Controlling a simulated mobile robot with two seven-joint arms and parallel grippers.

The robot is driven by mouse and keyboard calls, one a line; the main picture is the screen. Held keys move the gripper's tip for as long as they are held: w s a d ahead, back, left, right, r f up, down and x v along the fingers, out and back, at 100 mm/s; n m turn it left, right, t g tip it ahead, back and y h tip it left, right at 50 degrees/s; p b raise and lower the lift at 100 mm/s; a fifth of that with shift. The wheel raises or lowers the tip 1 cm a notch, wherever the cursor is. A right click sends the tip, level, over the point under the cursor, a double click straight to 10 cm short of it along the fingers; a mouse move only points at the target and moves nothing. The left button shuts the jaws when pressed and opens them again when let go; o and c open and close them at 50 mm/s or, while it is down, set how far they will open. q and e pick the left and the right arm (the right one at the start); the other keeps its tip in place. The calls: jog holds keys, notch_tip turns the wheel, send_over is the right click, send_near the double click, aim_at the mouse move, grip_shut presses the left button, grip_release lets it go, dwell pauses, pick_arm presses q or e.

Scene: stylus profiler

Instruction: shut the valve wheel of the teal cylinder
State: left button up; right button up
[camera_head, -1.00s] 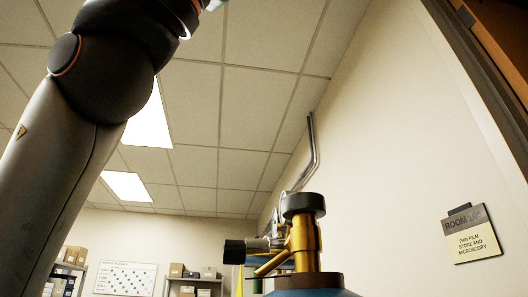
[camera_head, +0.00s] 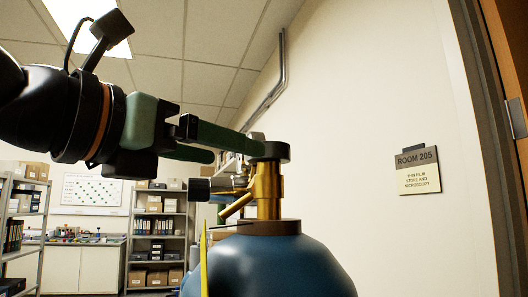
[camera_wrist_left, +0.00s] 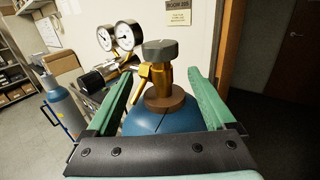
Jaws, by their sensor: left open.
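The cylinder (camera_head: 270,265) has a blue-teal rounded shoulder with a brown collar, and also shows in the left wrist view (camera_wrist_left: 165,124). A brass valve (camera_head: 268,190) stands upright on it, topped by a dark round valve wheel (camera_head: 270,151). In the left wrist view the wheel (camera_wrist_left: 160,49) sits between and beyond the green fingers. My left gripper (camera_head: 235,147) comes in from the left at about wheel height, open and empty, its fingers (camera_wrist_left: 163,75) spread apart. In the head view one fingertip overlaps the wheel's left edge; I cannot tell whether it touches. My right gripper is out of view.
A regulator with a black knob (camera_head: 198,190) juts left from the valve, with two gauges (camera_wrist_left: 128,36) above it. Another blue cylinder (camera_wrist_left: 63,107) stands left. Shelves (camera_head: 158,225) are behind. A wall with a room sign (camera_head: 418,171) is on the right.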

aim_at(268, 162)
pick_arm(q)
jog(key=p+x, duration=0.3)
jog(key=x, duration=0.6)
jog(key=shift+w+d, duration=0.25)
jog(key=shift+d, duration=0.1)
jog(key=c, duration=1.1)
